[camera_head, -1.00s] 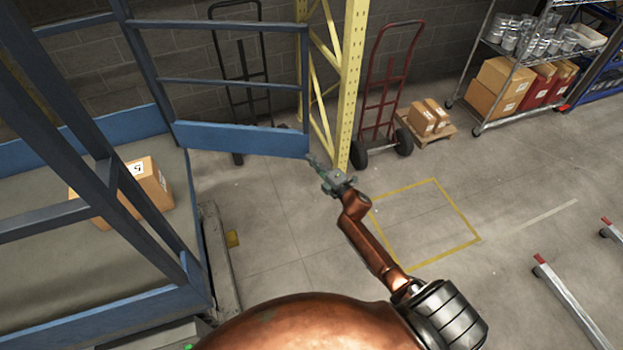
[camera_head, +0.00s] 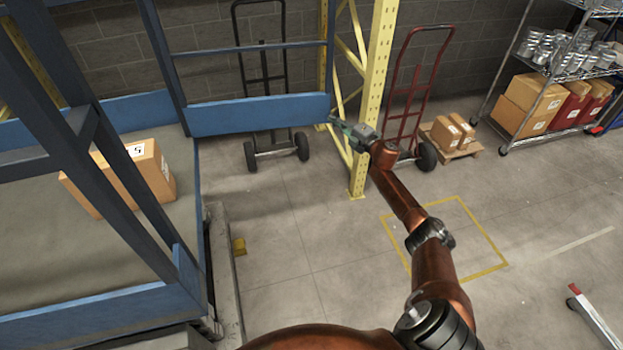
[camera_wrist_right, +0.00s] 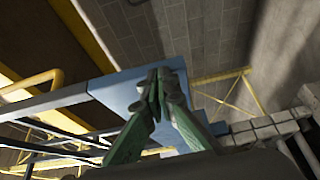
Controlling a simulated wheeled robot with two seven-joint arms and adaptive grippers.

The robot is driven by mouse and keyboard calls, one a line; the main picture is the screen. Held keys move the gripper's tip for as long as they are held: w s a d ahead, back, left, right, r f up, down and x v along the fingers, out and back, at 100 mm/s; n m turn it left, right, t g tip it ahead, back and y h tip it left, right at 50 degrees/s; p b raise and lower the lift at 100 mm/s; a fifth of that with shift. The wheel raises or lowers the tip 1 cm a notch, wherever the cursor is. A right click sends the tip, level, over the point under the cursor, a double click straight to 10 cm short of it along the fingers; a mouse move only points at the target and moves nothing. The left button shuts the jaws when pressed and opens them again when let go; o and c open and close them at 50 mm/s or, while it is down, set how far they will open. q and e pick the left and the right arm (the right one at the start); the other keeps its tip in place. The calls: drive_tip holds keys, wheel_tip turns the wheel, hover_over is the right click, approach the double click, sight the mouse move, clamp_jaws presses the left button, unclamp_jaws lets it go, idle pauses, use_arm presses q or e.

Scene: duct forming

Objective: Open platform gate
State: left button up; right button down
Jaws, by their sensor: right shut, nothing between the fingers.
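The platform gate (camera_head: 258,114) is a blue frame with rails and a blue kick plate. It stands swung out from the blue platform (camera_head: 120,305), over the floor at the upper middle of the head view. My right gripper (camera_head: 335,120) is at the lower free end of the gate's kick plate, its fingers together. In the right wrist view the closed green-and-grey fingers (camera_wrist_right: 158,78) lie in front of the gate's blue plate (camera_wrist_right: 120,90). Whether they touch the plate I cannot tell. My left gripper does not show.
A cardboard box (camera_head: 150,175) sits on the platform. A yellow rack post (camera_head: 372,90) stands just right of the gate's end. A black hand truck (camera_head: 265,75) is behind the gate, and a red one (camera_head: 408,85) is right of the post. The floor in front is open.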

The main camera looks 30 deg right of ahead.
drive_tip(key=shift+w+d+b, duration=0.45)
drive_tip(key=shift+w+b, duration=0.05)
drive_tip(key=shift+w, duration=0.25)
drive_tip(key=s+a+p, duration=0.2)
drive_tip(key=s+p, duration=0.1)
drive_tip(key=shift+r, duration=0.2)
drive_tip(key=s+d, duration=0.4)
drive_tip(key=s, duration=0.5)
drive_tip(key=shift+s+d+f+b, duration=0.15)
drive_tip(key=shift+s+f+b, duration=0.05)
drive_tip(key=shift+s+b, duration=0.2)
drive_tip(key=shift+f, duration=0.1)
